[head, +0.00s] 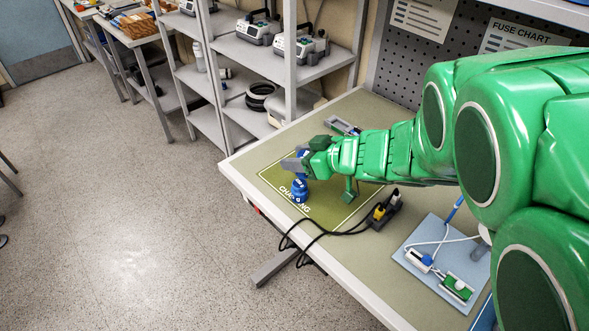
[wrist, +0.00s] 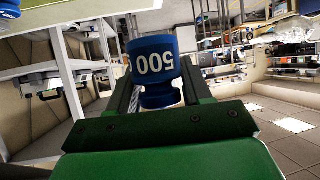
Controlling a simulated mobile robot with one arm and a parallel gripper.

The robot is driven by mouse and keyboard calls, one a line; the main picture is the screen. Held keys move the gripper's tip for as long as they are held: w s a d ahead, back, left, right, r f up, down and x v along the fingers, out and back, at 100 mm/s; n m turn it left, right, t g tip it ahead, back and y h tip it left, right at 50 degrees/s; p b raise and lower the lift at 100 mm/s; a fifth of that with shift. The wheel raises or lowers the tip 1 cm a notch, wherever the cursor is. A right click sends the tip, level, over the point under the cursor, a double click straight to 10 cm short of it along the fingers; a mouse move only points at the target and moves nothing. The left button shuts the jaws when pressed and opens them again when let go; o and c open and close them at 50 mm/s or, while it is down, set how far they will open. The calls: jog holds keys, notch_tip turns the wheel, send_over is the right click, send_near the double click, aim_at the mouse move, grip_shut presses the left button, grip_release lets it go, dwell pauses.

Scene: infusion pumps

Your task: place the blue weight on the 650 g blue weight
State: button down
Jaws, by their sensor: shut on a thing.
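My gripper (head: 296,164) is shut on a blue weight (wrist: 152,62). In the wrist view this weight carries a white 500 marking and sits between the two dark fingers. Its narrower neck is nearer the palm. In the head view the held blue weight (head: 298,182) shows just below the fingers, partly hidden by them. Another blue weight (head: 301,197) appears directly under it on the green charging mat (head: 340,207); its marking is too small to read. I cannot tell whether the two weights touch.
Black cables (head: 320,233) lead to a dark block with a yellow plug (head: 379,211), right of the mat. A light blue tray (head: 415,252) with small devices lies nearer the front. A grey device (head: 341,125) lies behind my gripper. Shelves with pumps (head: 298,47) stand behind.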

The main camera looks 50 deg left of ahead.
send_over(295, 181)
jog(key=shift+a+f, duration=0.15)
jog(key=shift+f, duration=4.25)
jog(key=shift+f, duration=0.15)
jog(key=shift+c, duration=2.4)
grip_release()
jog(key=shift+r, duration=0.2)
jog(key=v, duration=1.2)
jog(key=shift+f, duration=0.1)
